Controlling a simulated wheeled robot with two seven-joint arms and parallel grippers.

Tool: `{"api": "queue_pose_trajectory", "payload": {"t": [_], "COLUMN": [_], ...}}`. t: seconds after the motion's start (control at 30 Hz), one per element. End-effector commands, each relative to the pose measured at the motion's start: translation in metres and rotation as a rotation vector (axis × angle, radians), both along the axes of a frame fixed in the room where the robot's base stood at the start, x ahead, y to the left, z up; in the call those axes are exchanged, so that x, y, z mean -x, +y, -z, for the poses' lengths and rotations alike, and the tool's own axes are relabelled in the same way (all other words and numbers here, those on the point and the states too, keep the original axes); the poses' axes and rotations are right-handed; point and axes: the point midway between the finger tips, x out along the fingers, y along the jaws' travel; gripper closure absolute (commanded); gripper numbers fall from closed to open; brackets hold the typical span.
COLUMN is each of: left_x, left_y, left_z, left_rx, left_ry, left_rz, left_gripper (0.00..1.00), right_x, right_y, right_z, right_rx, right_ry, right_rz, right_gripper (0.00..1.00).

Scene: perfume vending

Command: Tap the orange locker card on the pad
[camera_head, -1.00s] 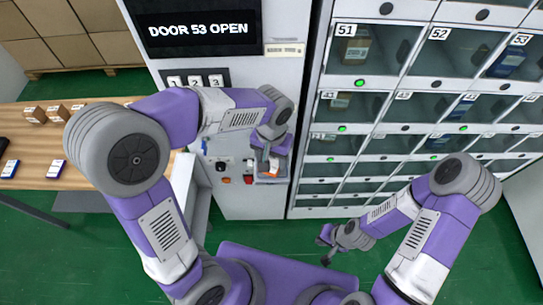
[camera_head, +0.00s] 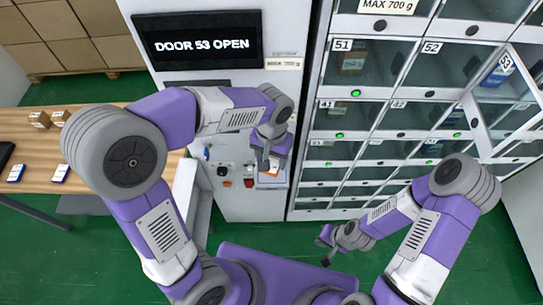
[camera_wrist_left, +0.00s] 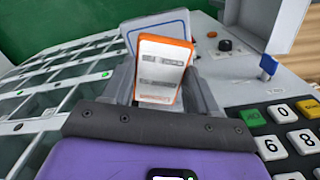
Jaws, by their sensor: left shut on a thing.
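My left gripper (camera_head: 268,160) is shut on the orange locker card (camera_wrist_left: 163,70), which is white with an orange border. The card stands between the fingers in the left wrist view, and its orange edge (camera_head: 273,168) shows in the head view. The pad (camera_wrist_left: 158,24), pale with a blue border, is right behind the card on the machine front; in the head view it (camera_head: 272,183) is partly covered by the gripper. I cannot tell whether card and pad touch. My right gripper (camera_head: 325,247) is empty, fingers apart, low in front of the lockers.
The screen (camera_head: 200,40) reads "DOOR 53 OPEN". Locker door 53 (camera_head: 478,125) stands swung out at the right. A keypad (camera_wrist_left: 285,130) and knobs are beside the pad. A wooden table (camera_head: 95,160) with small boxes stands at the left.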

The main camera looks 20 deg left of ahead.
Motion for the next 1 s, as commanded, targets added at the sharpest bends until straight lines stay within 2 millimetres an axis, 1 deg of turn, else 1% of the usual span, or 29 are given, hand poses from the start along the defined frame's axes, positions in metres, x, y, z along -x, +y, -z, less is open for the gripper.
{"api": "queue_pose_trajectory", "payload": {"t": [0.13,1.0], "left_x": [0.009,0.091], "left_y": [-0.003,-0.026], "left_z": [0.001,0.001], "left_rx": [0.001,0.0], "left_ry": [-0.001,0.001], "left_rz": [0.001,0.001], "left_gripper": [0.71,0.71], "right_x": [0.0,0.0], "right_y": [0.0,0.0], "right_z": [0.003,0.016], "right_rx": [0.0,0.0], "right_ry": [0.0,0.0], "right_rz": [0.0,0.0], "right_gripper": [1.0,1.0]}}
